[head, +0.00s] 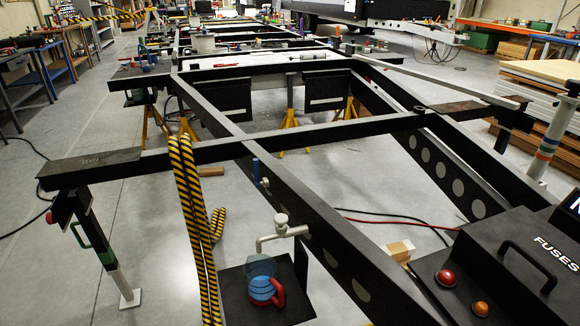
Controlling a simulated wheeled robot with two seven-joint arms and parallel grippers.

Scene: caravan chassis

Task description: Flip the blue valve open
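A small upright blue handle (256,170) stands against the inner side of the dark chassis beam, just below the cross beam. A small light fitting (265,183) sits beside its lower end. The handle looks like a valve lever, but it is too small to make out in detail. Lower down, a rounded blue item with a red curved handle (264,287) rests on a black plate. I cannot tell if it is a valve. Neither of my grippers is in view.
A pale pipe with a round cap (282,228) rises beside the black plate (238,307). Yellow-black striped straps (190,225) hang left of it. A dark cross beam (300,137) spans above. A fuse box (515,265) with red and orange buttons fills the lower right. Floor at left is mostly clear.

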